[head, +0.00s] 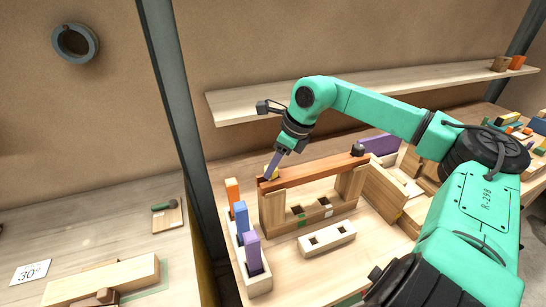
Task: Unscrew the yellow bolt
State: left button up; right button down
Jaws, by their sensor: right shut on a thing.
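My right gripper (271,173) reaches down from the right arm to the left end of a reddish-brown wooden beam (315,172). It is shut on the yellow bolt (273,163), which is small and partly hidden by the fingers. The beam rests across two wooden uprights of a stand on the table. A dark bolt or knob (357,150) sits at the beam's right end. My left gripper does not show.
A wooden rack (258,283) holds orange, blue and purple blocks at the left. A pale block with square holes (327,238) lies in front of the stand. A shelf (235,108) runs behind. A dark post (178,110) stands left, beside another table.

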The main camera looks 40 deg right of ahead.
jog(key=shift+w, duration=0.1)
jog(key=r+n+p, duration=0.1)
jog(key=p, duration=0.2)
jog(key=shift+n+y+p, duration=0.3)
jog(key=shift+p, duration=0.05)
jog(key=shift+d+f+n+g, duration=0.1)
jog(key=shift+f+n+g, duration=0.3)
jog(key=shift+n, duration=0.2)
jog(key=f+n+b, duration=0.1)
jog(key=b, duration=0.1)
jog(key=shift+w+b, duration=0.1)
jog(key=shift+b, duration=0.2)
jog(key=shift+r+n+g+y+b, duration=0.4)
jog(key=shift+n+y+b, duration=0.1)
jog(key=shift+n, duration=0.5)
jog(key=shift+r, duration=0.2)
jog(key=shift+c, duration=1.8)
grip_release()
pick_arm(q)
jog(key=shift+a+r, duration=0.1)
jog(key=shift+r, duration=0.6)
